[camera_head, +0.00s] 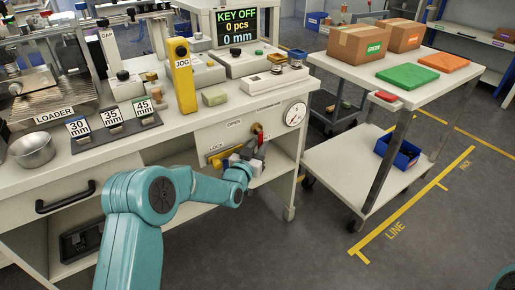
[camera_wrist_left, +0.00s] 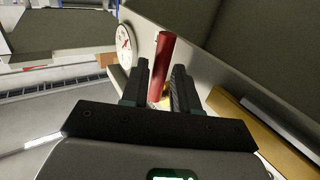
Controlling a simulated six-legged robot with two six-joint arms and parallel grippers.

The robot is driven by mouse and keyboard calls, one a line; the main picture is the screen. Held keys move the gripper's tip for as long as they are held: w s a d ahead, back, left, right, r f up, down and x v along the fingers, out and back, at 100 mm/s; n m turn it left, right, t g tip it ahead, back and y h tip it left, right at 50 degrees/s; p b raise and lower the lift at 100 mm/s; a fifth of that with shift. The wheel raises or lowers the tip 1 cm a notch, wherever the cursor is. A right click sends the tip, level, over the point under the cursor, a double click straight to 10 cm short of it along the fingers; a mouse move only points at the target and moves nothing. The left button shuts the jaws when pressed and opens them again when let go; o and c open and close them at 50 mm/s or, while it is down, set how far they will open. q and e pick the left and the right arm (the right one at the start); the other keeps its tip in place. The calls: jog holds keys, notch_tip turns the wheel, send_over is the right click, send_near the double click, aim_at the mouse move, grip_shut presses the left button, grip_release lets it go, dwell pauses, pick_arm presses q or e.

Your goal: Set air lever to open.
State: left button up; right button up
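The air lever is a red handle (camera_head: 261,138) on a yellow brass fitting (camera_head: 256,128), mounted on the bench's front panel between the OPEN and LOCK labels. My left gripper (camera_head: 253,152) is in front of that panel, close to the lever, and partly covers the fitting. In the left wrist view the red handle (camera_wrist_left: 163,62) stands nearly upright in the gap between the fingertips of my left gripper (camera_wrist_left: 160,80). The fingers are apart, with a gap visible beside the handle; contact is not clear. My right gripper is not in view.
A round gauge (camera_head: 294,115) sits right of the lever. A yellow bar (camera_head: 214,160) lies along the panel at the LOCK label. The bench top (camera_head: 190,121) holds a yellow JOG post (camera_head: 182,77) and a metal bowl (camera_head: 32,150). A cart (camera_head: 335,170) stands to the right.

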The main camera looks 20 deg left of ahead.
pick_arm(q)
grip_shut()
jog(key=shift+r, duration=0.1)
